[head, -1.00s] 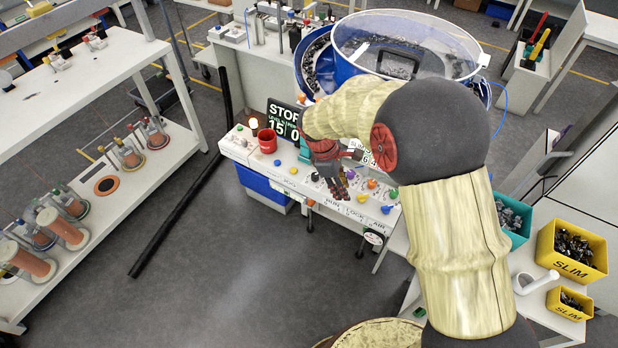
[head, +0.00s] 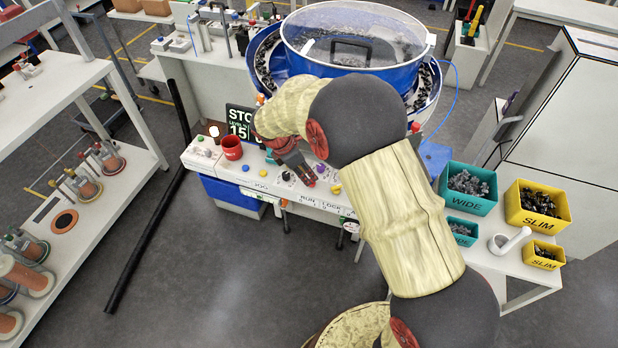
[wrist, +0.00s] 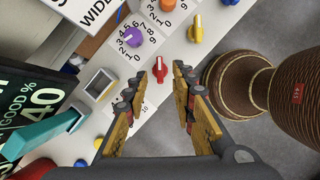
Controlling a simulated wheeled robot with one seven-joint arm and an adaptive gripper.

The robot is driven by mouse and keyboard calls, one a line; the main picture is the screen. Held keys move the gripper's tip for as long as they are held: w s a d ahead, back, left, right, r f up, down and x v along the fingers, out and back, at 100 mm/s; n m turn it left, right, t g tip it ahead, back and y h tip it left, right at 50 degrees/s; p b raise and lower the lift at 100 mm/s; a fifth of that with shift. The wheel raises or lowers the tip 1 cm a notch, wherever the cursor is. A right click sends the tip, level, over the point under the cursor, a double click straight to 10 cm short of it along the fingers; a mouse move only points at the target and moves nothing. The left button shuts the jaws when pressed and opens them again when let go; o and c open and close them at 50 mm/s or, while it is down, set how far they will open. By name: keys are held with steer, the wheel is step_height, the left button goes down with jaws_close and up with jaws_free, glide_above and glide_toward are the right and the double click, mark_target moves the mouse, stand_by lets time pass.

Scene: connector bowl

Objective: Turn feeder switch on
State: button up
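Ahead of the fingertips are a yellow knob (wrist: 195,27), a purple dial (wrist: 133,37) and an orange dial (wrist: 167,5). The left finger partly covers another numbered scale. In the head view my gripper (head: 309,181) hangs low over the panel's front edge, near a yellow knob (head: 336,189). I cannot tell which control is the feeder switch. The blue bowl feeder (head: 300,88) with a clear lid stands behind.
A dark display (head: 240,122) stands behind my gripper. Teal bins (head: 468,205) and yellow bins (head: 537,222) sit at right. Brown ribbed round objects (wrist: 240,85) show beside the panel.

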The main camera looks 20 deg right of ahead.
steer(key=shift+x, duration=1.5)
steer(key=shift+r, duration=0.1)
steer(key=shift+c, duration=1.4)
steer(key=c, duration=0.4)
